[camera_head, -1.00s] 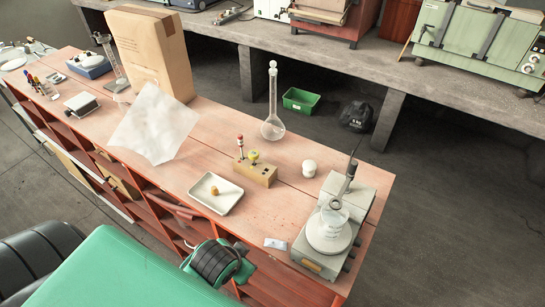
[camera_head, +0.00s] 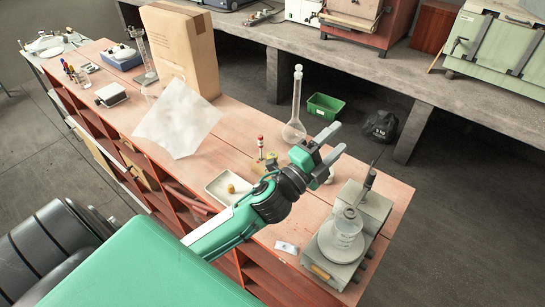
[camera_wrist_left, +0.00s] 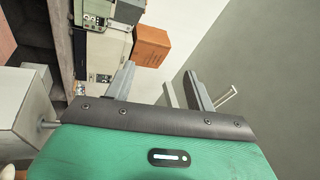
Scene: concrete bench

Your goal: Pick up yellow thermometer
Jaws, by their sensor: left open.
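The yellow thermometer is hidden in the head view, behind my left gripper and wrist. The wooden block (camera_head: 262,166) that held it in the earlier frame is mostly covered; a red-topped piece (camera_head: 260,146) still stands up from it. My left gripper (camera_head: 338,142) is open and empty, over the bench and pointing right, with its fingers beyond the block in the picture. The left wrist view shows the two grey fingers (camera_wrist_left: 160,74) spread, with nothing between them and no thermometer in sight. My right gripper is not in view.
A tall glass flask (camera_head: 294,130) stands just behind the left gripper. A white tray (camera_head: 213,190) lies left of the wrist. A cardboard box (camera_head: 180,48) is at the back left.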

